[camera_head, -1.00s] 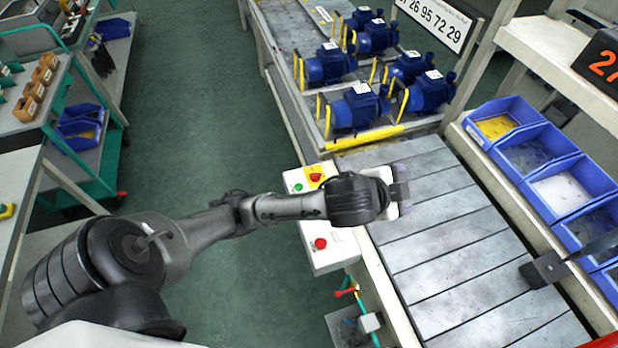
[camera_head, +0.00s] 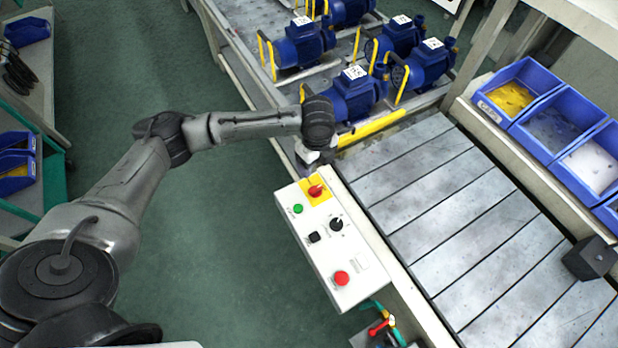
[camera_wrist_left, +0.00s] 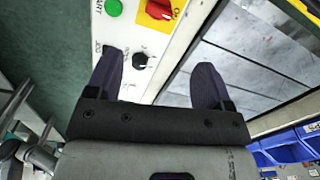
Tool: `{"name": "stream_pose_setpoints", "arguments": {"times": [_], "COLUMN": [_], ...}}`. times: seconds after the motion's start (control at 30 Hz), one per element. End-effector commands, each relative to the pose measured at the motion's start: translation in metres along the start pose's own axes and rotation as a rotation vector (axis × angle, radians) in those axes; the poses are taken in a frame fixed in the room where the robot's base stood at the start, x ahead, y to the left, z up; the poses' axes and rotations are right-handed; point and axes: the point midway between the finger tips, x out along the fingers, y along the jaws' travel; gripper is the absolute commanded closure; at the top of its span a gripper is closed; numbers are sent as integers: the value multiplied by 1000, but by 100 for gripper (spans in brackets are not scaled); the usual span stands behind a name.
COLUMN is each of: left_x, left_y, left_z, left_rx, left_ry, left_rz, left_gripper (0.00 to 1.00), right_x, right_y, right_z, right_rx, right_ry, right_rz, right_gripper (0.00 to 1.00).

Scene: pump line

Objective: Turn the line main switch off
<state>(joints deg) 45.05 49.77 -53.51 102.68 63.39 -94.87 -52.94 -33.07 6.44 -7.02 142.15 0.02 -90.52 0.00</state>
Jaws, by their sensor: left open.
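The line main switch (camera_head: 316,190) is a red rotary handle on a yellow plate at the far end of the white control panel (camera_head: 325,262). In the left wrist view, the switch (camera_wrist_left: 158,10) is at the top edge, partly cut off, ahead of the fingertips. My left gripper (camera_head: 316,158) is over the far end of the panel, close to the switch; its fingers are mostly hidden in the head view. In the left wrist view, its two dark fingers (camera_wrist_left: 157,78) are spread and empty, with a black knob (camera_wrist_left: 142,59) showing between them. I see no contact with the switch.
The panel also has a green button (camera_head: 298,208), a black selector (camera_head: 336,224) and a red button (camera_head: 341,278). Several blue pumps (camera_head: 352,92) stand behind it. The slatted conveyor (camera_head: 450,215) lies to the right, with a dark block (camera_head: 590,258). Blue bins (camera_head: 552,110) line the right side.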

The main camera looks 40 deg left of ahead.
Motion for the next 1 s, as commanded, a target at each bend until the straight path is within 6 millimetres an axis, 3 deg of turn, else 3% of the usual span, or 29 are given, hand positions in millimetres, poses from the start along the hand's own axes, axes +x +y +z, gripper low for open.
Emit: {"name": "stream_pose_setpoints", "arguments": {"times": [0.2, 0.37, 0.8, 1.0], "left_x": [1, 14, 93, 120], "left_y": [1, 1, 1, 1], "left_z": [0, 0, 0, 0], "left_rx": [157, 183, 181, 181], "left_ry": [-3, -2, -3, -3], "left_rz": [4, 5, 4, 3], "left_gripper": [26, 26, 26, 26], "right_x": [1, 4, 19, 24], "right_y": [8, 4, 1, 1], "right_z": [4, 4, 8, 9], "right_rx": [-13, -8, -2, -1], "right_ry": [-9, -7, -5, -5], "right_rz": [19, 10, 4, 4], "right_gripper": [57, 57, 57, 57]}}
